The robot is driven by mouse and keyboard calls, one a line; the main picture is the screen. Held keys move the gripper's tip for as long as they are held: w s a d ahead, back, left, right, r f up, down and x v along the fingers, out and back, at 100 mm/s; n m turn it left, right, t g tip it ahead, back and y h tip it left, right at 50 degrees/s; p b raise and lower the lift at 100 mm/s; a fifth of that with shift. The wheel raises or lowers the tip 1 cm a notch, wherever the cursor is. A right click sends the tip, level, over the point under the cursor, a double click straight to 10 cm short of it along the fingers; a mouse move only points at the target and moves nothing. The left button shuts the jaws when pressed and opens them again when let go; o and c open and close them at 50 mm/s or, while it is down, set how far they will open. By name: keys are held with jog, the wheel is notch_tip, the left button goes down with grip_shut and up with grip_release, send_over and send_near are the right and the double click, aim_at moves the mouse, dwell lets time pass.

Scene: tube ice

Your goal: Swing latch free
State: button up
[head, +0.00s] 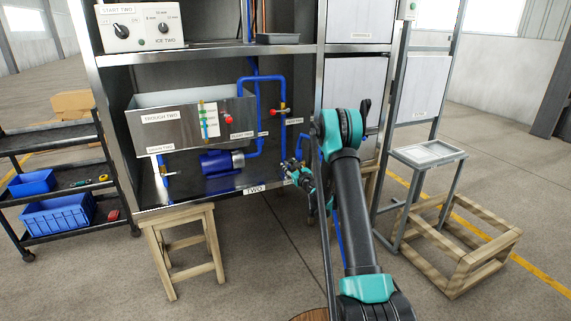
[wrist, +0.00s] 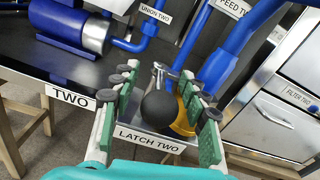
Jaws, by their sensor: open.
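In the wrist view the latch shows as a black ball knob (wrist: 159,108) on a short metal rod, above a plate with the label "LATCH TWO" (wrist: 150,138). A round yellow part (wrist: 184,122) sits just behind the knob, partly hidden by it. My gripper (wrist: 160,80) is open, with green-padded fingers on either side of the knob. The knob appears between them; I cannot tell whether a finger touches it. In the head view my gripper (head: 298,175) is at the right end of the lower shelf, and the latch cannot be made out there.
A blue pump (head: 222,161) stands left of my gripper on the shelf. Blue pipes (head: 283,85) rise close by, also near my right finger. A metal filter box (wrist: 275,125) is at the right. A wooden stool (head: 185,220) stands under the shelf's left part.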

jog(key=shift+c, duration=0.4)
grip_shut()
jog(key=shift+a, duration=0.1)
